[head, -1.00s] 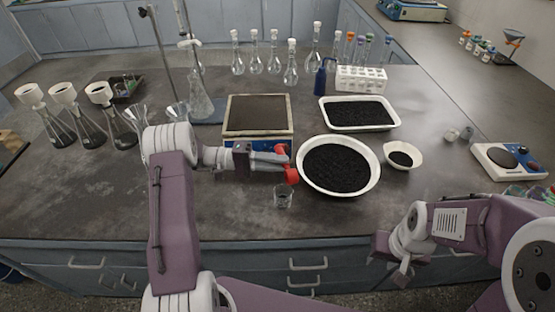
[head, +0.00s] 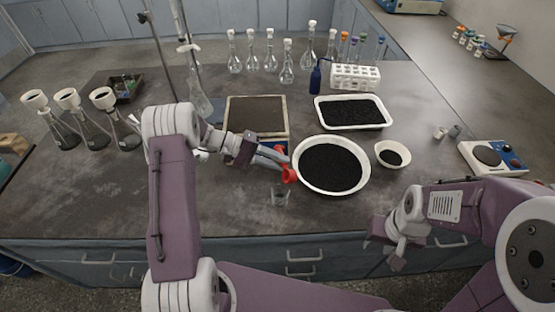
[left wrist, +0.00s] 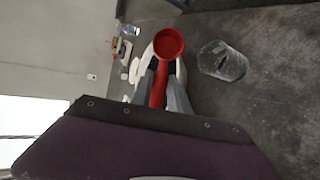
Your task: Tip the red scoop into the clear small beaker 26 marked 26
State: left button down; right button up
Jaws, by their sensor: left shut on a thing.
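My left gripper (head: 271,157) is shut on the handle of the red scoop (head: 289,174). The scoop is held just behind and above the clear small beaker (head: 280,196), near the front of the bench. In the left wrist view the red scoop (left wrist: 168,43) sticks out from between the fingers, and its bowl looks empty. The clear beaker (left wrist: 222,61) stands beside it to the right, apart from it, with a little dark matter visible inside. Its marking cannot be read. My right gripper (head: 393,252) hangs at the bench's front edge; its fingers look apart and empty.
A round white basin of black grains (head: 297,170) stands right of the scoop. Flasks with white funnels (head: 68,98) stand left. The front-left bench is bare.

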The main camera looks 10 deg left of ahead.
pick_arm(q)
jog(key=r+y+p, duration=0.1)
jog(key=p, duration=0.2)
jog(key=r+n+g+y+p, duration=0.1)
jog(key=y+p, duration=0.1)
jog(key=p, duration=0.1)
jog(key=shift+w+d, duration=0.15)
jog(key=shift+d, duration=0.2)
jog(key=shift+f+g+y+p, duration=0.1)
jog(key=shift+g+y+p, duration=0.2)
jog(key=shift+p, duration=0.2)
jog(key=shift+f, duration=0.25)
